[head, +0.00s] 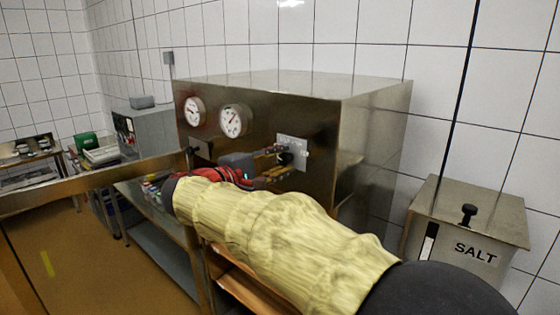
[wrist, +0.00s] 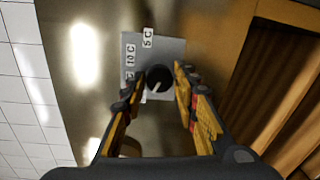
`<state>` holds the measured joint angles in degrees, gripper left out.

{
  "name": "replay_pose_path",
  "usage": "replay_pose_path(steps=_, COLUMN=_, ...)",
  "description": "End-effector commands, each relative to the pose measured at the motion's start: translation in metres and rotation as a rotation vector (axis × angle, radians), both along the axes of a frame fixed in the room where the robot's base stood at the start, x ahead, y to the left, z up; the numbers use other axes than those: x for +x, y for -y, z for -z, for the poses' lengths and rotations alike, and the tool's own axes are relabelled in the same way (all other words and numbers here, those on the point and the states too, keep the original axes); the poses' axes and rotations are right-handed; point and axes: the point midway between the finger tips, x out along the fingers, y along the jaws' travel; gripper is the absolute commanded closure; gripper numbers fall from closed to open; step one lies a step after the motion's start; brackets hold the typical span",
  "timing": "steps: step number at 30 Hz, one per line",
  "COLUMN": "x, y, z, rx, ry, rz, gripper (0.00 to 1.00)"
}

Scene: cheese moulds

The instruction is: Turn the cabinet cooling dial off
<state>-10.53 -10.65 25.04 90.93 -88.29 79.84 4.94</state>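The cooling dial (wrist: 159,78) is a round black knob with a white pointer mark. It sits on a pale plate (wrist: 172,50) on the front of the steel cabinet (head: 375,130). In the wrist view, labels reading "5 C" and "10 C" show, and another white label is partly hidden. The pointer slants to the lower left there. My gripper (wrist: 155,88) is open, with one finger on each side of the dial. I see no clear contact. In the head view, my gripper (head: 274,162) is at the plate and partly hides the dial (head: 285,158).
Two round gauges (head: 233,120) are left of the plate on the cabinet front. A steel salt bin (head: 465,225) stands at the right. A grey box-shaped unit (head: 150,125) stands farther left. A steel rail (head: 90,180) crosses the left foreground.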

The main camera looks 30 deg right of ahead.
Motion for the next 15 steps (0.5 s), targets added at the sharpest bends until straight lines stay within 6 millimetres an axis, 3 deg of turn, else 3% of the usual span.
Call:
replay_pose_path(steps=6, x=-0.0002, y=0.0001, z=-0.0006, rx=0.000, ry=0.001, rz=0.000, gripper=0.57)
replay_pose_path(steps=15, x=-0.0005, y=-0.0011, z=-0.0010, rx=0.000, ry=0.002, rz=0.000, gripper=0.57)
